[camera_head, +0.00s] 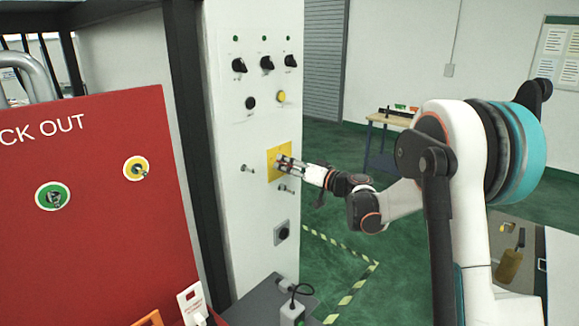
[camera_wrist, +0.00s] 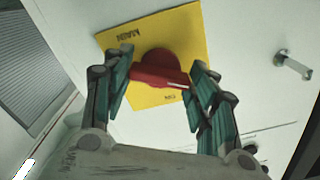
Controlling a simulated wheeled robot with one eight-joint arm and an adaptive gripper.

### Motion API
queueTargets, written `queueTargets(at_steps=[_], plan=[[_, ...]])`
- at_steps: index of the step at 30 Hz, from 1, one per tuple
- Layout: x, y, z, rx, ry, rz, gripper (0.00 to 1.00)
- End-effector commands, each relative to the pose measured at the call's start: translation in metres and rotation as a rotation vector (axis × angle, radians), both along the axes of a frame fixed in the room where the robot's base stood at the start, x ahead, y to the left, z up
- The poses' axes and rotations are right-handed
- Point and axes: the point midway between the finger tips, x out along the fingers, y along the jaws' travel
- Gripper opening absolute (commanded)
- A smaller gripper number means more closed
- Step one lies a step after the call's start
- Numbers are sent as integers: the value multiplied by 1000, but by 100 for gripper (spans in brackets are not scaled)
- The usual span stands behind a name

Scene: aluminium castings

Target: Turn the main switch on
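The main switch is a red rotary handle (camera_wrist: 158,72) on a yellow plate (camera_wrist: 185,30) in the wrist view. The plate carries the words MAIN and ON, seen upside down. The yellow plate (camera_head: 273,158) also shows on the white cabinet front in the head view, partly covered by my gripper (camera_head: 287,165). In the wrist view my gripper (camera_wrist: 160,82) has its two fingers spread, one on each side of the red handle. The handle's ends lie close to the fingers; I cannot tell if they touch. The handle lies nearly level in that view, slightly tilted.
The white cabinet (camera_head: 225,120) has black knobs (camera_head: 267,63) and a yellow button (camera_head: 281,97) above the plate. Small metal levers (camera_head: 247,169) stick out beside and below it. A red lockout board (camera_head: 95,220) stands at left.

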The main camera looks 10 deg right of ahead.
Motion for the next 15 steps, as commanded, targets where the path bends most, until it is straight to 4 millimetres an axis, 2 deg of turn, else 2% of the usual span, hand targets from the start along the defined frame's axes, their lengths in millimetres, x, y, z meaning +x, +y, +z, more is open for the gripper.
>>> queueTargets(at_steps=[15], plan=[[0, 0, -1, 67, 49, 0, 29]])
